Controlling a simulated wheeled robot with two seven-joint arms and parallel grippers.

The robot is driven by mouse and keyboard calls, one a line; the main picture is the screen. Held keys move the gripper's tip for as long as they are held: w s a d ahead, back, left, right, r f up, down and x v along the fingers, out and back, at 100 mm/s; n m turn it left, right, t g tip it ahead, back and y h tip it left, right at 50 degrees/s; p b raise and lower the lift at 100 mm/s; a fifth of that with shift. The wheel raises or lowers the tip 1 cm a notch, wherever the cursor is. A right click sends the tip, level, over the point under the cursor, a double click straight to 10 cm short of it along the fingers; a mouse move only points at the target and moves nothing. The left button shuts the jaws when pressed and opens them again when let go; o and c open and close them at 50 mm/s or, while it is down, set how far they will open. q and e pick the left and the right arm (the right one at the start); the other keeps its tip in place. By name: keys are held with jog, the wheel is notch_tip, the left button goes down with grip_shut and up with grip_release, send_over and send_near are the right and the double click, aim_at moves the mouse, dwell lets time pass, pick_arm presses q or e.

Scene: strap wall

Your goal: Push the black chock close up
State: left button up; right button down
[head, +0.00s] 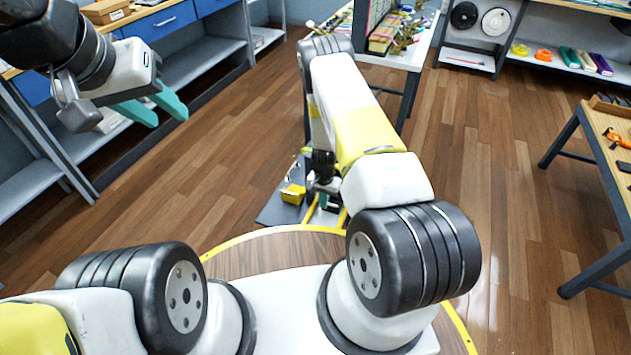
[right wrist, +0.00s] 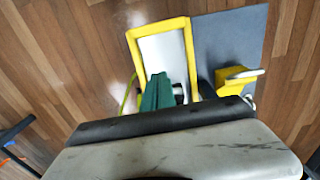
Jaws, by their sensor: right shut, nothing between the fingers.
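My right gripper (right wrist: 158,80) is shut and empty, its teal fingers pointing down over a white panel (right wrist: 162,48) with a yellow border. In the head view the right gripper (head: 323,200) is low near the floor, partly hidden by my arm. A dark shape (right wrist: 206,89) sits just right of the fingers in the right wrist view, between the panel and a yellow block; I cannot tell whether it is the black chock or whether the fingers touch it. My left gripper (head: 168,118) is open and empty, high at the upper left.
The yellow block (head: 293,194) also shows in the head view. Blue-drawered shelving (head: 160,25) stands left, a workbench (head: 610,150) right.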

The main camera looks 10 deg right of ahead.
jog(key=s+d+r+n+t+h, duration=0.1)
jog(key=s+r+n+t, duration=0.1)
jog(key=s+t, duration=0.15)
jog(key=w+d+f, duration=0.2)
jog(key=w+f, duration=0.3)
jog(key=f, duration=0.4)
jog(key=shift+w+d+f, duration=0.25)
jog(key=shift+w+d, duration=0.1)
jog(key=shift+g, duration=0.25)
